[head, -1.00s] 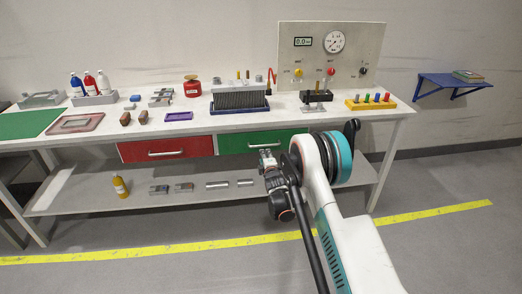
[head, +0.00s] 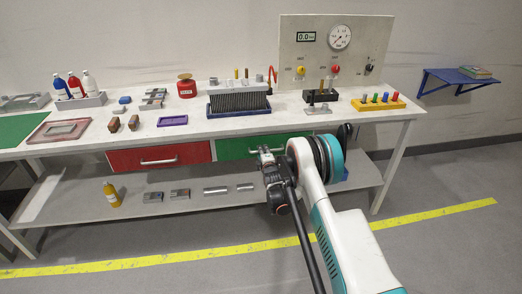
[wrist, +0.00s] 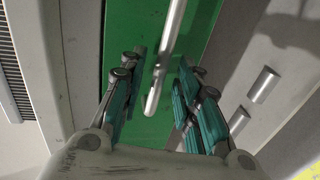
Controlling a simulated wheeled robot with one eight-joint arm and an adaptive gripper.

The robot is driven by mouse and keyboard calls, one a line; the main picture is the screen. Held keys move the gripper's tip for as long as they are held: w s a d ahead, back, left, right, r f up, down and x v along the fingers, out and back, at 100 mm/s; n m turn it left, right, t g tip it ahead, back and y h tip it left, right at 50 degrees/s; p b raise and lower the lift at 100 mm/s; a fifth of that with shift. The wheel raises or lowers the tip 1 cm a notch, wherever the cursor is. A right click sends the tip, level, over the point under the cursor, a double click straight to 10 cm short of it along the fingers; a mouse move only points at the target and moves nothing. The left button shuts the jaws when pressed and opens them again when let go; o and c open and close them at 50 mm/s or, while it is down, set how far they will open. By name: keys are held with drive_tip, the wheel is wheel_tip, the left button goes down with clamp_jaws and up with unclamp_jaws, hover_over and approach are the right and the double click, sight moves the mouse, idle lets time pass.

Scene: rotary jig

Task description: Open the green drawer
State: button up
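The green drawer (head: 231,149) sits under the bench top, right of the red drawer (head: 128,160), and looks closed. My arm hides its right part in the head view. In the wrist view the green drawer front (wrist: 198,50) fills the middle, with its metal bar handle (wrist: 166,58) running down between my fingers. My gripper (wrist: 158,80) is open, its teal-padded fingers spread on both sides of the handle's near end. I see no finger touching the bar. In the head view my gripper (head: 266,156) is in front of the green drawer.
The bench top (head: 190,134) above carries a finned block (head: 238,104), a purple tray (head: 172,121) and other parts. The lower shelf (head: 150,208) holds a yellow bottle (head: 112,195) and metal pieces (head: 215,190). The floor in front is clear, with a yellow line (head: 150,260).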

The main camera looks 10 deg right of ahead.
drive_tip(key=shift+w, duration=0.15)
clamp_jaws()
